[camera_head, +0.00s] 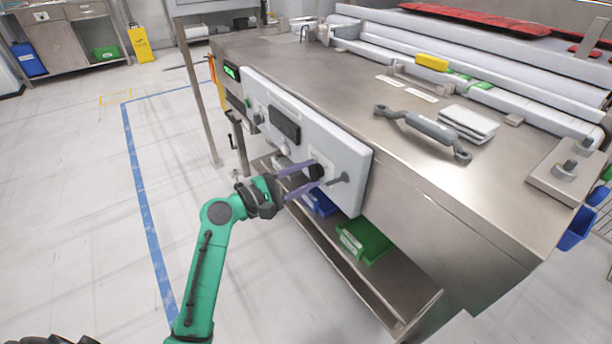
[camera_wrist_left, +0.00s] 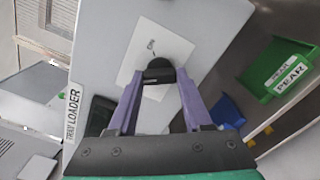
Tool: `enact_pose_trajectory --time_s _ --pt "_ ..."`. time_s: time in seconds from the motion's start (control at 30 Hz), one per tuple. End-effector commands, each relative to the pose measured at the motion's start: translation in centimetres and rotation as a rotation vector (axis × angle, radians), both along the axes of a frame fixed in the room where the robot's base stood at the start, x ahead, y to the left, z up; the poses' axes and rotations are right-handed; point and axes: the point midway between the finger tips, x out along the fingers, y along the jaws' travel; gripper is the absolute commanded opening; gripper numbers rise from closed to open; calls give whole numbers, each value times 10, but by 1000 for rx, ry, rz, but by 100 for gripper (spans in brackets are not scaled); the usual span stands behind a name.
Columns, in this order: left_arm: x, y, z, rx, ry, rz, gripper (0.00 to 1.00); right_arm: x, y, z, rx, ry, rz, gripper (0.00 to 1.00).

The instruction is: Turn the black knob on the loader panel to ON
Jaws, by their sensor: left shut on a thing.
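The loader panel (camera_head: 345,150) is a light grey plate on the front of the steel bench. Its black knob (camera_head: 316,171) sits toward the panel's right side, and in the left wrist view the knob (camera_wrist_left: 159,70) stands on a white label plate. My left gripper (camera_head: 305,178) has its two purple fingers on either side of the knob, shut on it. The fingers partly hide the knob, and I cannot read its pointer position. My right gripper is not in view.
A grey handle or lever (camera_head: 339,181) sticks out just right of the knob. Below the panel, a shelf carries a green bin (camera_head: 365,240) and a blue bin (camera_head: 322,203). A dark display (camera_head: 285,125) is on the panel's left part.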

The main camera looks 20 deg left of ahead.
Motion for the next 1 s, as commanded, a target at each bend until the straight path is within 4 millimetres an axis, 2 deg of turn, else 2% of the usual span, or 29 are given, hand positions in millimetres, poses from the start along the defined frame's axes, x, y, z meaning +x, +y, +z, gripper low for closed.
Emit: enact_pose_trajectory --time_s 0.13,0.47,1.0 --pt "0 0 -2 104 -82 -2 0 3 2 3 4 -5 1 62" --pt "0 0 -3 347 -283 -3 0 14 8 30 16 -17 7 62" --pt "0 -1 -4 741 -611 -6 0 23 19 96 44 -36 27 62"
